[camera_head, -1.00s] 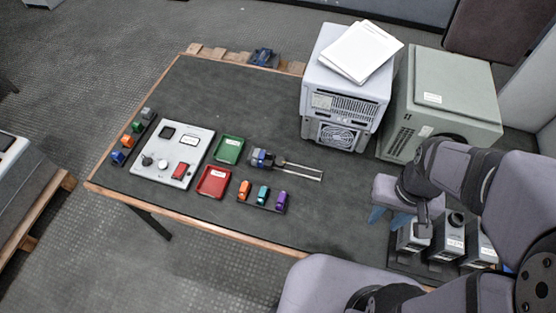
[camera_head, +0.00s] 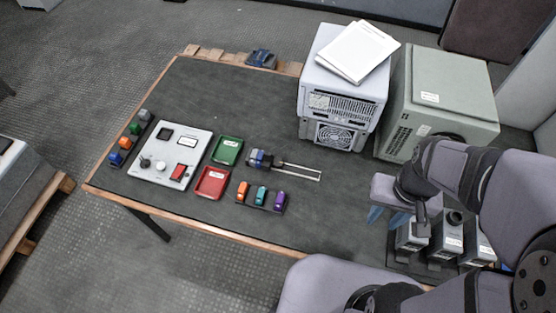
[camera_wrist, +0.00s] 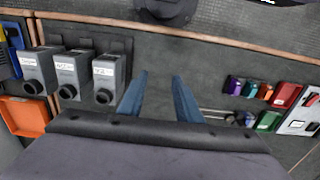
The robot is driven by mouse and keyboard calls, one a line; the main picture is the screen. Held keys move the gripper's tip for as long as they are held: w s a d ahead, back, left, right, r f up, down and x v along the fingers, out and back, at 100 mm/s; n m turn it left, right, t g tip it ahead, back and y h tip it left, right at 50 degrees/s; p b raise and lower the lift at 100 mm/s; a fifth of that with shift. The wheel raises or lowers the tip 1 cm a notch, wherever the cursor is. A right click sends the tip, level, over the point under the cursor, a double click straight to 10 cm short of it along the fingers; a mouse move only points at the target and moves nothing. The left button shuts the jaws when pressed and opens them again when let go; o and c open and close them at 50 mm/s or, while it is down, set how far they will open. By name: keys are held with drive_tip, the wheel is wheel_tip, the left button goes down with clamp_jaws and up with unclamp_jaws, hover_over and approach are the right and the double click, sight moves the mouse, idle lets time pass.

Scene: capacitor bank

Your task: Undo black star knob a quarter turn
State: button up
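No knob shows a clear star shape. Black round parts stick out of the fronts of grey boxes in the wrist view: the left one (camera_wrist: 32,88), the middle one (camera_wrist: 67,92) and the right one (camera_wrist: 104,97). Small round knobs (camera_head: 145,162) also sit on the pale control panel (camera_head: 199,153) in the head view, too small to tell their shape. My gripper (camera_head: 387,215) is above the table, left of the grey boxes. In the wrist view its blue fingers (camera_wrist: 160,84) are apart with nothing between them.
A fan-fronted box (camera_head: 344,95) and a greenish cabinet (camera_head: 449,100) stand at the back. Green (camera_head: 228,140) and red (camera_head: 211,194) trays, coloured small parts (camera_head: 261,196) and a forked tool (camera_head: 298,169) lie near the panel. The table between them and my gripper is clear.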

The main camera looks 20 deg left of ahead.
drive_tip(key=shift+o, duration=1.1)
drive_tip(key=w+a+f+n, duration=0.1)
drive_tip(key=w+a+n, duration=0.5)
drive_tip(key=w+a, duration=0.7)
drive_tip(key=w+a+f+n, duration=0.3)
drive_tip(key=a+f, duration=0.1)
drive_tip(key=a, duration=0.4)
drive_tip(key=w+a+f+n, duration=0.3)
drive_tip(key=a+f, duration=0.1)
drive_tip(key=a, duration=0.4)
drive_tip(key=shift+a, duration=0.4)
drive_tip(key=shift+w, duration=0.1)
